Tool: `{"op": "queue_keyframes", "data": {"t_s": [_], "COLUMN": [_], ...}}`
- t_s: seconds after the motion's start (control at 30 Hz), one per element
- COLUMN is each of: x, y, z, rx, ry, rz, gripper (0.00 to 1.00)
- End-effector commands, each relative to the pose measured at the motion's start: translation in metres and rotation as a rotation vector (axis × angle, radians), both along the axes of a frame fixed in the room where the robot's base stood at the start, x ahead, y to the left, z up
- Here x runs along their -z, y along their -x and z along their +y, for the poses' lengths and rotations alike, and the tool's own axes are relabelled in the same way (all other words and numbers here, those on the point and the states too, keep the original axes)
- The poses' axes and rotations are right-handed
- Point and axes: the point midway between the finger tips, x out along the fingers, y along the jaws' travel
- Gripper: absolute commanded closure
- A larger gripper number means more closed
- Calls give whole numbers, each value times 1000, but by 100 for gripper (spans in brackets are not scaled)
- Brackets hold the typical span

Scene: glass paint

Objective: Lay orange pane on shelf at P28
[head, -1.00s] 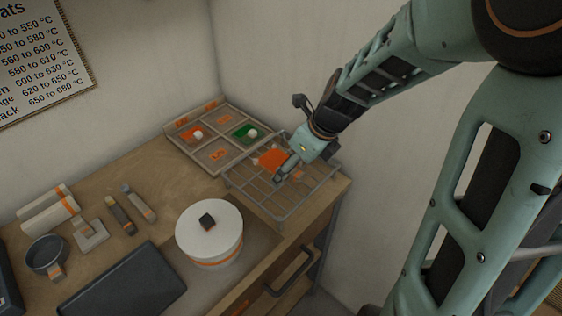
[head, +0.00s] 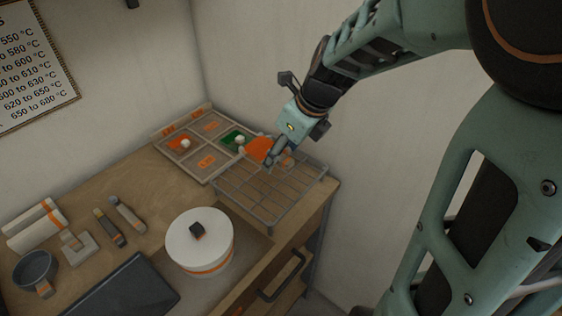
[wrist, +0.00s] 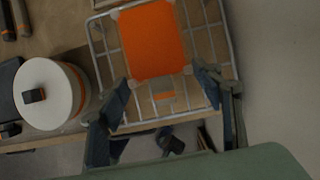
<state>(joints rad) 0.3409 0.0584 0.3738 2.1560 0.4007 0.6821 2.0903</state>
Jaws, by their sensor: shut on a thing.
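The orange pane (wrist: 152,40) is held between the fingers of my gripper (wrist: 160,90). In the head view the pane (head: 259,148) is partly hidden by my gripper (head: 272,160). It is over the back of the wire shelf (head: 262,208), near the sectioned tray. In the wrist view the shelf (wrist: 230,60) spreads beneath the pane. An orange label (wrist: 164,96) shows on or below the shelf just past the pane's edge; its text is unreadable. I cannot tell how high the pane is above the wires.
Left of the shelf is a tray (head: 182,167) holding an orange and a green pane with white knobs. A white lidded pot (head: 200,252), a dark slab (head: 125,290) and several tools stand on the wooden bench. A wall rises close behind the shelf.

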Motion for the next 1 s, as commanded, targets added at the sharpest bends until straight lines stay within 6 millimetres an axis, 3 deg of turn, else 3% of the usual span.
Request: {"op": "queue_keyframes", "data": {"t_s": [0.1, 0.4, 0.7, 1.0], "x": [-21, -50, -67, -67], "y": [-1, 0, 0, 0], "z": [0, 0, 0, 0], "rx": [0, 0, 0, 0], "ry": [0, 1, 0, 0], "rz": [-3, 1, 0, 0], "gripper": [64, 64, 64, 64]}}
